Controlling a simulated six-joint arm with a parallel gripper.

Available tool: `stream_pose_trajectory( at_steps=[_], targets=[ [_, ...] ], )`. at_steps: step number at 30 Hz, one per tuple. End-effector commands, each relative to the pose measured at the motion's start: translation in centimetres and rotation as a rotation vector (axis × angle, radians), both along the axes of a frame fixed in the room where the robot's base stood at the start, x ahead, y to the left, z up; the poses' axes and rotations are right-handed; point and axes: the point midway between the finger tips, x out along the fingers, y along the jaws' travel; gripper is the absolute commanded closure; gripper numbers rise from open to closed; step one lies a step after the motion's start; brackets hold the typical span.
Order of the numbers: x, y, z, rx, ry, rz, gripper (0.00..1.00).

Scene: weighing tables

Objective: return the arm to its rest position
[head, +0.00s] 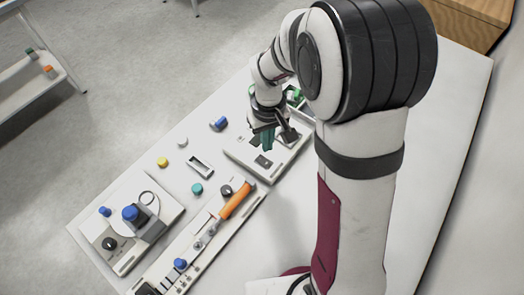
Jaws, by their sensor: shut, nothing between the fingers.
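My arm rises from the right side of the white table (222,98) and bends over it. My gripper (268,143) points down above a grey-white device (238,150) with a dark square on its top. The gripper is shut and nothing shows held in it. Part of that device and the green items (295,96) behind the gripper are hidden by my arm. I cannot tell whether the fingertips touch the device.
A second device (128,255) with blue-capped items stands at the lower left. A long rail (205,240) carries an orange-handled tool (236,200). Loose yellow (162,162), teal (197,189) and blue (218,124) pieces lie between. A wooden box (475,20) is at upper right.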

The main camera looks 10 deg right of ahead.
Motion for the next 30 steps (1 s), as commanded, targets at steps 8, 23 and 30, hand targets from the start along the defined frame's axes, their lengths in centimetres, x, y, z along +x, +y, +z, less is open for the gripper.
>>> stream_pose_trajectory(
  at_steps=[8,23,30],
  targets=[
    [-3.0,-0.6,3.6,0.018,-0.002,-0.12,1.0],
    [-22.7,-0.2,10.9,0.144,0.08,-0.747,1.0],
    [-22.7,-0.2,10.9,0.144,0.08,-0.747,1.0]
  ],
)
